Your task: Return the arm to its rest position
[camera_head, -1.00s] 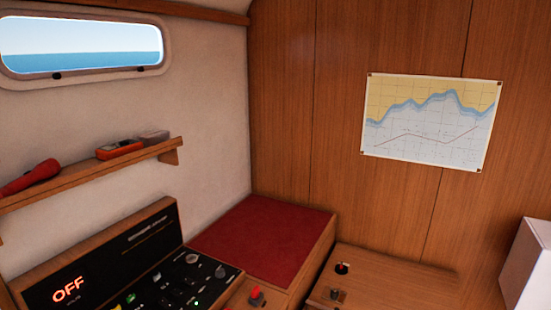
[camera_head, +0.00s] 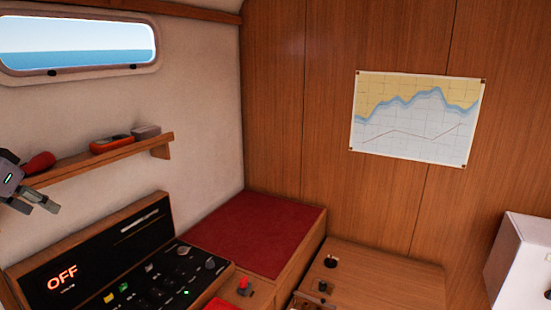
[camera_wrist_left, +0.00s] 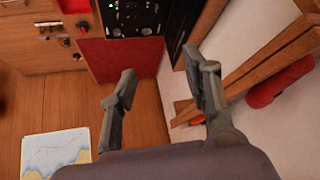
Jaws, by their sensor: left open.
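My left gripper (camera_head: 46,203) shows at the left edge of the head view, in front of the wall shelf and the red torch-like object (camera_head: 39,162). In the left wrist view its two fingers (camera_wrist_left: 160,88) are spread apart with nothing between them. Beyond them, the wrist view shows the panel, the red cushion and the cabin wall, turned upside down. My right gripper is in neither view.
A wooden shelf (camera_head: 110,157) on the left wall bears an orange device (camera_head: 111,143) and a grey box (camera_head: 146,132). Below is a black switch panel (camera_head: 150,280) with an OFF display. A red cushion (camera_head: 255,232) and a white box (camera_head: 520,262) stand further right. A chart (camera_head: 415,117) hangs on the wall.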

